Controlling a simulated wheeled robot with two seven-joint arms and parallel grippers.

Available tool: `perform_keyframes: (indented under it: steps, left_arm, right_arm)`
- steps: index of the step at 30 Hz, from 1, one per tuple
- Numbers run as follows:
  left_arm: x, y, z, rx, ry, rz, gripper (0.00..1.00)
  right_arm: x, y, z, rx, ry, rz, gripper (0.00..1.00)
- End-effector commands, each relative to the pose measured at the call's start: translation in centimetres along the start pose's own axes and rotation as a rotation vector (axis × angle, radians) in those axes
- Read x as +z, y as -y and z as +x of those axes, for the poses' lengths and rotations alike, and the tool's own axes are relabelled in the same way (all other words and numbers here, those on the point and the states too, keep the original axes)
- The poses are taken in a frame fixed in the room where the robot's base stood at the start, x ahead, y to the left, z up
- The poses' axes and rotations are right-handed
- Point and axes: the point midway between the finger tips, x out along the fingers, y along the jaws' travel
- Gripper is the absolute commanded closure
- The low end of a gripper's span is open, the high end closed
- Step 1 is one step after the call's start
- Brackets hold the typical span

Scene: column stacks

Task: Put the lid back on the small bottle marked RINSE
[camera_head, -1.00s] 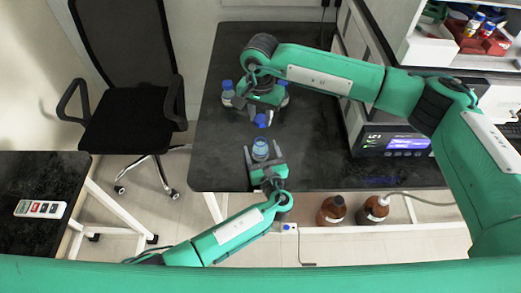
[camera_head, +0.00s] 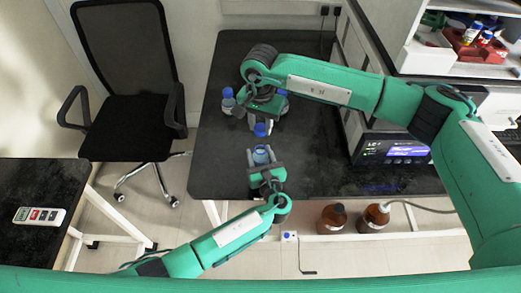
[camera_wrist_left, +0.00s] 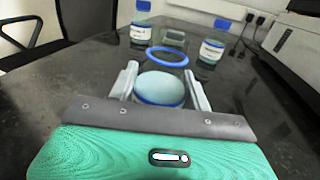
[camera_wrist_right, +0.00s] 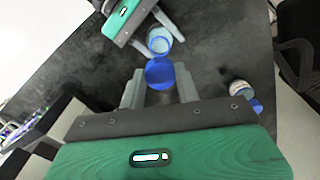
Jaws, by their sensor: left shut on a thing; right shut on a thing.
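A small clear bottle (camera_head: 261,157) with bluish contents stands upright in my left gripper (camera_head: 265,167), near the table's front edge. Its mouth is open in the left wrist view (camera_wrist_left: 160,85). I cannot read its label. My right gripper (camera_head: 261,121) is shut on a blue lid (camera_head: 260,130), which also shows in the right wrist view (camera_wrist_right: 160,72). The lid is just beyond the bottle, apart from it in the head view. In the left wrist view a blue ring (camera_wrist_left: 167,65), apparently the lid's rim, shows beyond the mouth.
Two blue-capped, labelled bottles stand farther back, one at left (camera_wrist_left: 140,24) and one at right (camera_wrist_left: 212,45). An instrument (camera_head: 393,150) with a lit display is at the right. The dark tabletop (camera_head: 315,165) between is clear.

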Motion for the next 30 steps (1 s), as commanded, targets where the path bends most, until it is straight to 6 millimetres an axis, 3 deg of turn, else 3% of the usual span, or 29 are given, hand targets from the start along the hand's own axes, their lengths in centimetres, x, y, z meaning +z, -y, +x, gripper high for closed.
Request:
perform_keyframes:
  steps: [10, 30]
  left_arm:
    - [0.0, 0.0, 0.0, 0.0, 0.0, 0.0, 0.92]
    - [0.0, 0.0, 0.0, 0.0, 0.0, 0.0, 0.92]
  right_arm:
    - [0.2, 0.0, 4.6, 0.001, 0.001, 0.001, 0.88]
    - [0.1, 0.0, 5.3, 0.0, 0.001, -0.001, 0.88]
